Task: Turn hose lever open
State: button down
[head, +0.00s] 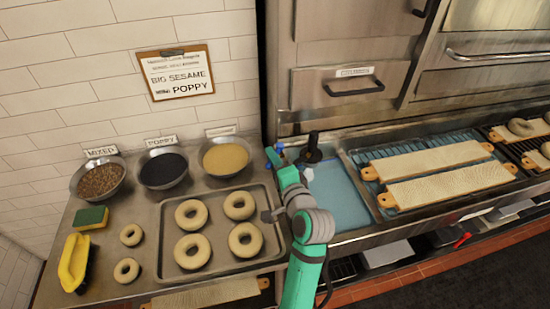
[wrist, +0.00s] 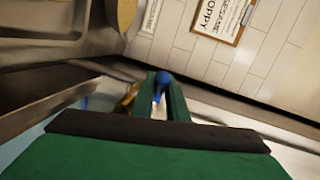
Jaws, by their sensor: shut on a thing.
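My gripper (head: 273,156) is at the end of my green arm, by the wall corner at the back left of the blue basin. In the wrist view my gripper (wrist: 162,95) is shut on the hose lever, whose blue end (wrist: 163,77) shows between the two green fingers. A small blue piece (head: 279,147), apparently the same lever, shows beside the fingertips in the head view. Most of the lever and the hose is hidden by my fingers and arm, so its angle is hard to tell.
A black upright fitting (head: 313,148) stands right of my gripper at the basin (head: 335,195). A tray (head: 263,257) of bagels and several seed bowls (head: 225,158) lie to the left. Bagel boards (head: 440,160) lie to the right. A steel cabinet (head: 350,60) rises behind.

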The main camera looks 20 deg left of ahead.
jog(key=shift+s+a, duration=0.1)
dwell(0.3)
jog(key=c, duration=1.7)
grip_release()
jog(key=shift+c, duration=0.2)
